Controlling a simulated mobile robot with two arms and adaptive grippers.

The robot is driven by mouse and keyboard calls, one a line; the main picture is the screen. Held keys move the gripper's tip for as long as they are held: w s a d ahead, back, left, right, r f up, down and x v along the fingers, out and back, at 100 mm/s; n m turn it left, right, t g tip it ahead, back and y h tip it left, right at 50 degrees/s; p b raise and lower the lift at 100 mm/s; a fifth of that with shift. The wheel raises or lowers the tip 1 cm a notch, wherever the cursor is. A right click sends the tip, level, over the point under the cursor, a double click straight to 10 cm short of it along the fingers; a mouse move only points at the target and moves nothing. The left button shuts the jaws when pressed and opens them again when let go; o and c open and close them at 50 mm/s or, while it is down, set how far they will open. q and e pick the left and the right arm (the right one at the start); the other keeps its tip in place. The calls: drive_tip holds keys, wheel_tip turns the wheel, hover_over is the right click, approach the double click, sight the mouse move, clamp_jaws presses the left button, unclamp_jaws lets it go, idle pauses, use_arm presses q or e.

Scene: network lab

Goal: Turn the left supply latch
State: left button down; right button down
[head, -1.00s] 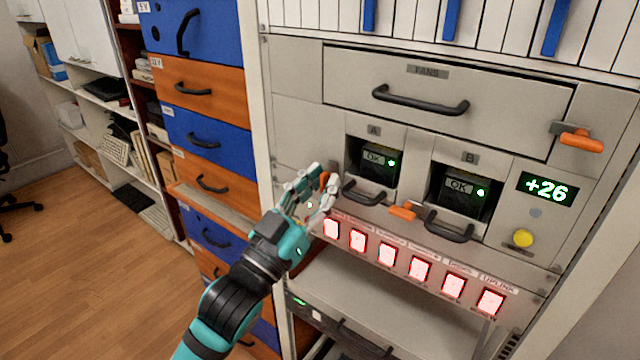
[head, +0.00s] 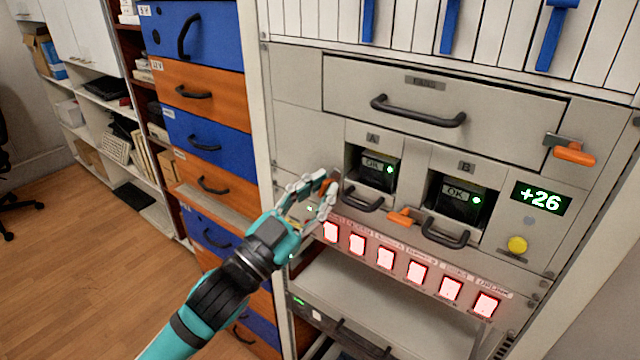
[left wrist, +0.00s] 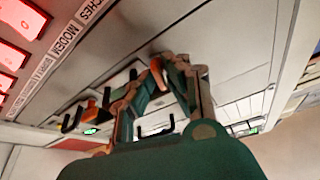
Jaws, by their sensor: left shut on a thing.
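The left supply latch is a small orange lever (head: 330,184) left of supply A (head: 374,168), mostly hidden by my fingers. My left gripper (head: 328,187) is shut on it. The left wrist view shows the orange latch (left wrist: 157,72) between the fingertips (left wrist: 168,68), against the grey panel. Supply A shows a green light and lettering that reads like OK. A second orange latch (head: 402,216) lies about level between supply A and supply B (head: 458,198). My right gripper is not in view.
Red-lit switches (head: 386,257) run in a row just below the supplies. A fans drawer (head: 450,115) with a black handle is above. An orange latch (head: 572,152) sticks out at its right. Blue and orange drawers (head: 205,137) stand to the left.

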use_arm(q)
drive_tip(key=m+g+p, duration=0.2)
drive_tip(key=m+p, duration=0.1)
drive_tip(key=m, duration=0.1)
drive_tip(key=m+g+p, duration=0.2)
drive_tip(key=m+p, duration=0.2)
drive_tip(key=m, duration=0.1)
drive_tip(key=m+g+p, duration=0.2)
drive_tip(key=m+p, duration=0.2)
drive_tip(key=m, duration=0.1)
drive_tip(key=shift+r+h, duration=0.3)
drive_tip(key=shift+h, duration=0.1)
drive_tip(key=shift+f+m+y+p, duration=0.3)
drive_tip(key=shift+m+y+p, duration=0.2)
drive_tip(key=shift+m+p, duration=0.95)
drive_tip(key=shift+g, duration=0.3)
drive_tip(key=c, duration=1.7)
unclamp_jaws()
drive_tip(key=shift+a, duration=0.1)
drive_tip(key=v, duration=1.2)
